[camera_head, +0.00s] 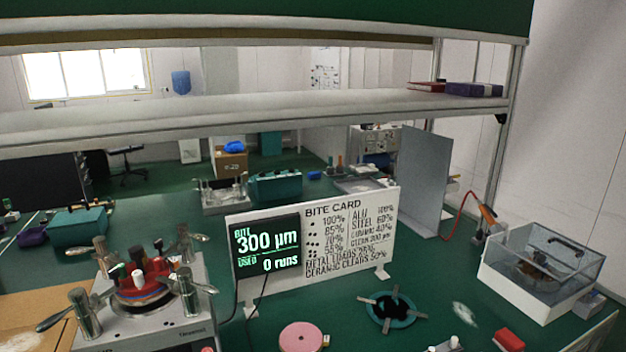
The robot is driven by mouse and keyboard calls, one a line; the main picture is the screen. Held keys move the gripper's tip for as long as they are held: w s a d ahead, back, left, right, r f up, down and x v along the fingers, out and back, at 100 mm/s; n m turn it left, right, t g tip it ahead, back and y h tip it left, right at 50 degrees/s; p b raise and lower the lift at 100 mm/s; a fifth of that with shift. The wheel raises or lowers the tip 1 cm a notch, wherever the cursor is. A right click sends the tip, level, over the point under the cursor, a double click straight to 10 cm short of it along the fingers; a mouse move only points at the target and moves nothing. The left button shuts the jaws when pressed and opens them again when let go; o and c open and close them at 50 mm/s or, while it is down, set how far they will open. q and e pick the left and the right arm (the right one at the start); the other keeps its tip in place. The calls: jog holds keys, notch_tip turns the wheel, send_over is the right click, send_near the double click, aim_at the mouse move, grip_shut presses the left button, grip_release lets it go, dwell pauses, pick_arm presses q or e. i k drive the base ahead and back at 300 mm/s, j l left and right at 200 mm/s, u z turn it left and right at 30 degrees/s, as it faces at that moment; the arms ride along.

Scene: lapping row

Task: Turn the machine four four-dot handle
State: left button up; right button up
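A grey lapping machine (150,338) stands at the lower left, with a round plate and red and white parts on top. Several metal posts with lever handles stand around the plate: front left (84,312), right (187,290), back left (100,250) and back right (160,250). Dot marks on the handles and a machine number are too small to make out, so I cannot tell which is the four-dot handle. Neither of my grippers is in view.
A white bite card (350,225) with a dark display (267,250) reading 300 µm, 0 runs stands behind the machine. A pink disc (301,336), a teal ring (390,308), a red block (508,340) and a clear-walled box (540,270) are on the green bench. A shelf (250,113) spans above.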

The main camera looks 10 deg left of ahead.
aim_at(100, 243)
jog(key=u, duration=0.95)
